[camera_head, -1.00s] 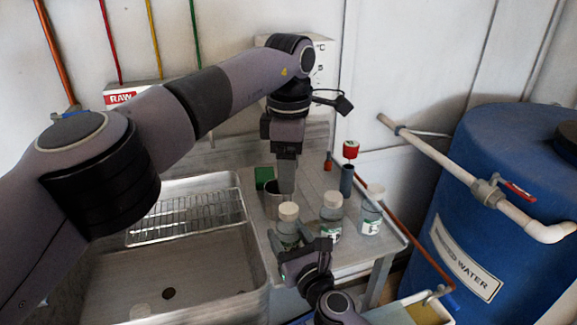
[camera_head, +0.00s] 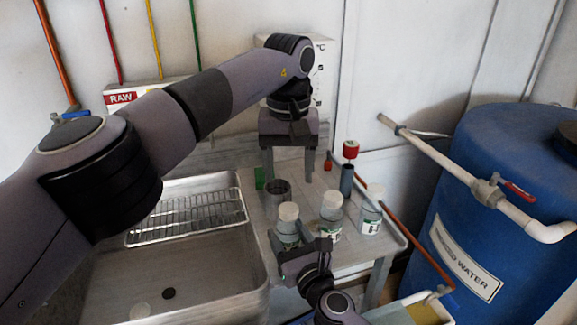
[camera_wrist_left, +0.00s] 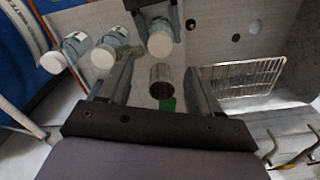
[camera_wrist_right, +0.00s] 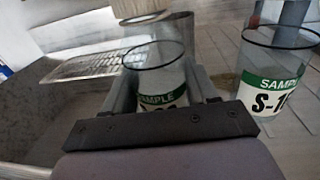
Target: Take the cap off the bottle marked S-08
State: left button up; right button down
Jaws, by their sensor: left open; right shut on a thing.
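A bottle with a white cap (camera_head: 288,211) stands on the steel counter, its cap on. Its green SAMPLE label shows in the right wrist view (camera_wrist_right: 160,99), with the number mostly hidden by my gripper. My right gripper (camera_head: 293,248) is shut around this bottle's body. My left gripper (camera_head: 290,178) is open and empty, pointing down behind and above the cap, apart from it. In the left wrist view the cap (camera_wrist_left: 160,44) lies beyond the open fingers (camera_wrist_left: 160,72).
Two more white-capped bottles (camera_head: 331,214) (camera_head: 370,212) stand to the right. A metal cup (camera_head: 278,193) is below my left gripper. A sink with a wire rack (camera_head: 190,215) is at left. A red-topped item (camera_head: 350,150) and blue water barrel (camera_head: 490,210) are right.

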aim_at(289, 207)
pick_arm(q)
jog(key=shift+f+m, duration=0.2)
jog(key=shift+m, duration=0.2)
notch_tip(289, 207, down, 8)
jog(key=shift+r, duration=0.15)
jog(key=c, duration=1.1)
jog(key=shift+c, duration=0.2)
